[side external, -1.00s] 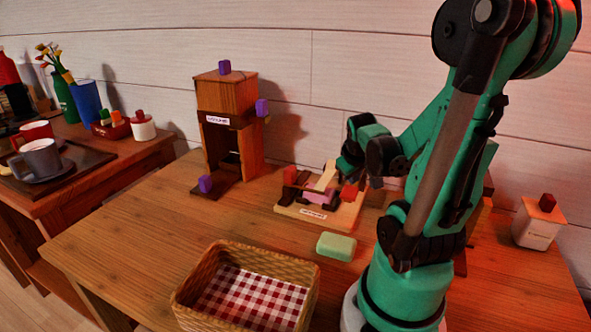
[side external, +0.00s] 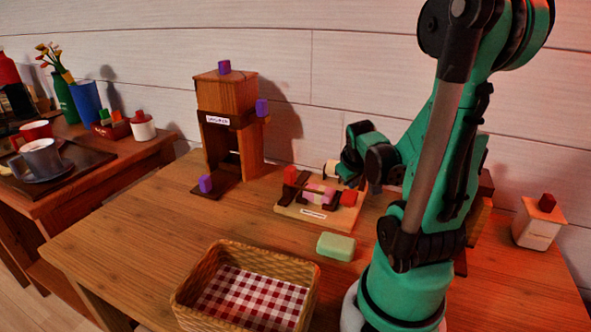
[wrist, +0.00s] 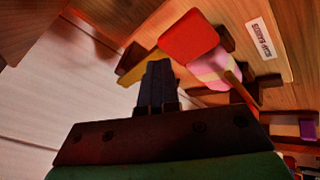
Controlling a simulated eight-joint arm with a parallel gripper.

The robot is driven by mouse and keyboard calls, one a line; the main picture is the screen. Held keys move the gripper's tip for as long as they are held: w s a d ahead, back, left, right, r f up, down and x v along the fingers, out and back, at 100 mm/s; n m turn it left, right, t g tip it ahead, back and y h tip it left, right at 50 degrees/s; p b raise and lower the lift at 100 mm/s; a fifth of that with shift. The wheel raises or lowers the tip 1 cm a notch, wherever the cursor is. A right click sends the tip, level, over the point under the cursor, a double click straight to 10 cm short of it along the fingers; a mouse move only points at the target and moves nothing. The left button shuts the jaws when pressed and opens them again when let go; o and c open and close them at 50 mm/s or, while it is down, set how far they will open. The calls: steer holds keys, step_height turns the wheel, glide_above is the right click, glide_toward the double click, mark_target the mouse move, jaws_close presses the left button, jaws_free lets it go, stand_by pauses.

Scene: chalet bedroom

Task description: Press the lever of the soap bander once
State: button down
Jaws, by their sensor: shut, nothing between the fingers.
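The soap bander (side external: 313,212) is a pale wooden board with a white label, standing on the table right of centre. It carries a dark red block (side external: 290,176), a brighter red block (side external: 348,198) and a pink piece (side external: 318,190) with a dark strip at it. A pale part (side external: 331,169) shows at the back, partly hidden by my gripper; I cannot tell whether it is the lever. My gripper (wrist: 157,84) is shut and empty, above the back of the bander. In the wrist view the red block (wrist: 188,36) and pink piece (wrist: 214,68) lie beyond the fingertips.
A pale green bar (side external: 336,246) lies in front of the bander. A wicker basket (side external: 188,291) with checked cloth stands at the front. A wooden tower (side external: 249,148) with purple knobs stands behind left. A white box (side external: 538,229) is at right.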

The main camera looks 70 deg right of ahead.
mark_target(353, 193)
steer(key=shift+a, duration=0.1)
stand_by(0.3)
steer(key=shift+d+r, duration=0.2)
steer(key=shift+r, duration=1.6)
steer(key=r, duration=0.5)
steer(key=shift+d, duration=0.3)
steer(key=w+a+n+t+y, duration=0.3)
steer(key=w+a, duration=0.3)
steer(key=a, duration=0.6)
steer(key=w+a+f+n+t+y, duration=0.1)
steer(key=w+a+n+t+y, duration=0.2)
steer(key=w+a, duration=0.4)
steer(key=a+n, duration=0.1)
steer(key=a, duration=0.5)
steer(key=shift+a, duration=0.25)
